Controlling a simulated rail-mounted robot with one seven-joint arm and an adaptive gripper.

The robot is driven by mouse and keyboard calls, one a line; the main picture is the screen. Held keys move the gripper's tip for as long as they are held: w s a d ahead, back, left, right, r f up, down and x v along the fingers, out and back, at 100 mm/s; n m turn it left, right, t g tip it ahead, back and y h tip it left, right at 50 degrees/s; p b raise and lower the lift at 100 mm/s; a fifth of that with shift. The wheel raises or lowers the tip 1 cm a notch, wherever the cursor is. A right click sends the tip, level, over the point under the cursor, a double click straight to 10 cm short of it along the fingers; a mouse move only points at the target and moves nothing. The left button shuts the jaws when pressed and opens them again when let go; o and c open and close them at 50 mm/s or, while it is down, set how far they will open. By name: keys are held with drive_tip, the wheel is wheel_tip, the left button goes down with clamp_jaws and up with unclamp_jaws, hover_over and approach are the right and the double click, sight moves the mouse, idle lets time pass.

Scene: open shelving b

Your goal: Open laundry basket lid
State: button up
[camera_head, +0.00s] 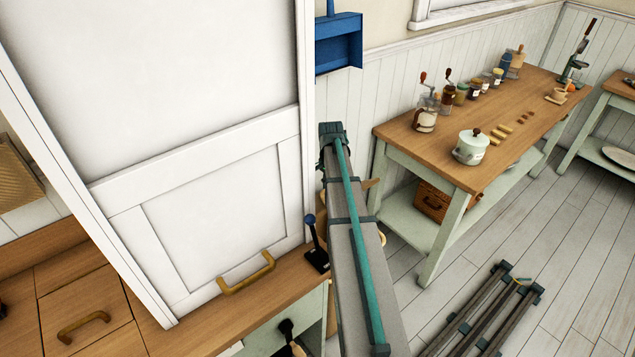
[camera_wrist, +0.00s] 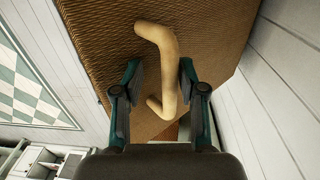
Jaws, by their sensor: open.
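In the wrist view a large woven wicker surface (camera_wrist: 95,45) fills the upper middle; it looks like the laundry basket's lid. A pale, bent wooden handle (camera_wrist: 165,50) stands on it. My gripper (camera_wrist: 160,82) is open, with one finger on each side of the handle. The right finger is close to the handle's long bar; I cannot tell whether it touches. A gap shows between the left finger and the handle. In the head view my arm hides the gripper, and the basket cannot be made out clearly there.
In the head view a white panelled door (camera_head: 210,190) with a wooden handle stands left of my arm. A wooden-topped table (camera_head: 430,145) with jars, grinders and a pot stands at right. A grey rack-like object (camera_head: 485,315) is low at right; the floor (camera_head: 575,230) beside it is clear.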

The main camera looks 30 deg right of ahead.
drive_tip(key=s+d+f+b, duration=0.1)
drive_tip(key=s+f+b, duration=0.3)
drive_tip(key=s+f, duration=0.4)
drive_tip(key=shift+f, duration=0.9)
drive_tip(key=shift+d, duration=0.1)
